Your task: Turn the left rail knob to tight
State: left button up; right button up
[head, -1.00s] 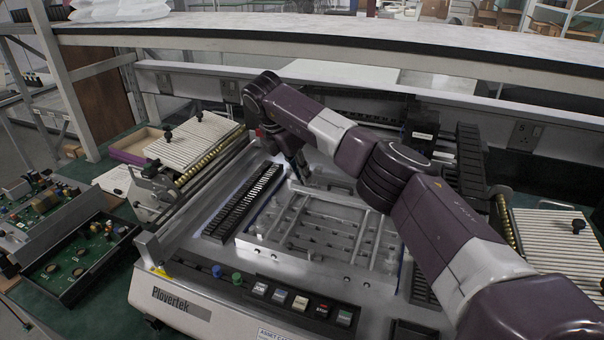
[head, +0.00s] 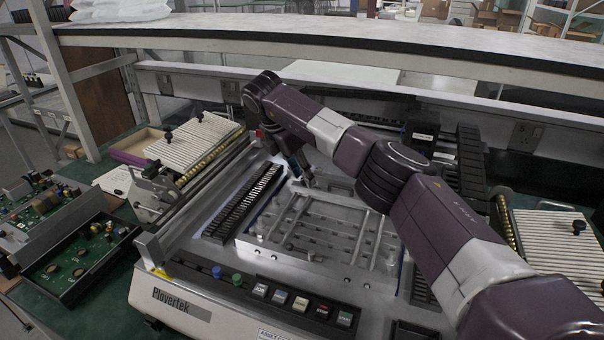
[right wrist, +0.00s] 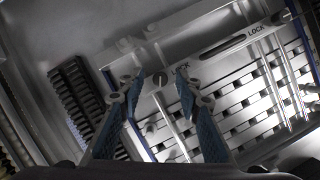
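My right gripper (head: 304,177) reaches down over the back left of the metal fixture plate (head: 270,237) in the head view. In the right wrist view my right gripper (right wrist: 157,80) has its two blue fingers spread apart. A small round dark knob (right wrist: 160,78) with a light line across it shows between the fingertips, with a gap on each side. I cannot tell how far below the tips it lies. A slotted bar marked LOCK (right wrist: 245,35) runs up to the right of it. In the head view the knob cannot be made out near the gripper. My left gripper is out of view.
A black slotted strip (head: 240,205) lies left of the plate. A blue knob (head: 216,271), a green knob (head: 237,279) and several push buttons line the front panel. Circuit boards (head: 80,250) lie at left. A raised shelf (head: 330,45) spans the back.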

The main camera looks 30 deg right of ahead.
jog(key=w+v, duration=0.1)
jog(key=v, duration=1)
jog(key=shift+s+a+r, duration=0.2)
jog(key=shift+s+r, duration=0.2)
jog(key=shift+s, duration=0.1)
